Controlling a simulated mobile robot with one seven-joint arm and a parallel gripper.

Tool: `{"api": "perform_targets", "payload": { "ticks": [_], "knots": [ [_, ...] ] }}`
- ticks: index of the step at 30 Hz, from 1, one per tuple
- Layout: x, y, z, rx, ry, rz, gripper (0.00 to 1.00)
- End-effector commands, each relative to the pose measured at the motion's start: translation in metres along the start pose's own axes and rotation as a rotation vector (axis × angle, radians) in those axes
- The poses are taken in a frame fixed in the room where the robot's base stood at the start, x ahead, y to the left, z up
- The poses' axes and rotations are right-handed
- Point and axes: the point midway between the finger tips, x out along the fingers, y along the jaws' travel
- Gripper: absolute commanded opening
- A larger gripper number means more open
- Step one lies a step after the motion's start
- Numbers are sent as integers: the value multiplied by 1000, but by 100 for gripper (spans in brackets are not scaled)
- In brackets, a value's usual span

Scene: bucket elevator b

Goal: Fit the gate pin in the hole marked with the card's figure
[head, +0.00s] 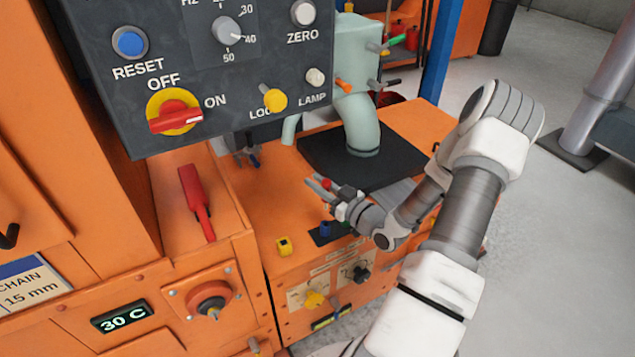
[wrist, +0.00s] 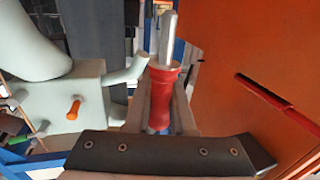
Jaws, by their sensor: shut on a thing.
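In the wrist view my gripper (wrist: 160,115) is shut on a pin with a red handle (wrist: 163,88) and a bare metal shank (wrist: 170,38). The shank points away from the jaws and touches nothing that I can make out. In the head view only a small red bit of the pin (head: 326,183) shows at the jaws. I cannot make out a marked hole or the card with its figure in either view.
A control panel (head: 205,90) overhangs at upper left. A pale green spout (head: 358,120) with orange, green and black handles stands behind my gripper. A red lever (head: 195,200) lies to the left. A label reading CHAIN 15 mm (head: 32,290) is at lower left. Open floor lies right.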

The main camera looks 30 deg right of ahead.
Motion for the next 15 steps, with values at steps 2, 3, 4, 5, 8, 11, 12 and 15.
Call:
{"api": "perform_targets", "payload": {
  "ticks": [2, 3, 4, 5, 8, 11, 12, 15],
  "knots": [
    [0, 0, 12, 0, 0, 0, 0],
    [0, 0, 16, 0, 0, 0, 0],
    [0, 0, 19, 0, 0, 0, 0],
    [0, 0, 22, 1, 0, 0, 0],
    [0, 0, 32, 1, 0, 0, 0],
    [0, 0, 40, 1, -1, 0, 0],
    [0, 0, 43, 1, 0, -1, 0],
    [0, 0, 46, 0, 0, -1, 0]
  ]
}}
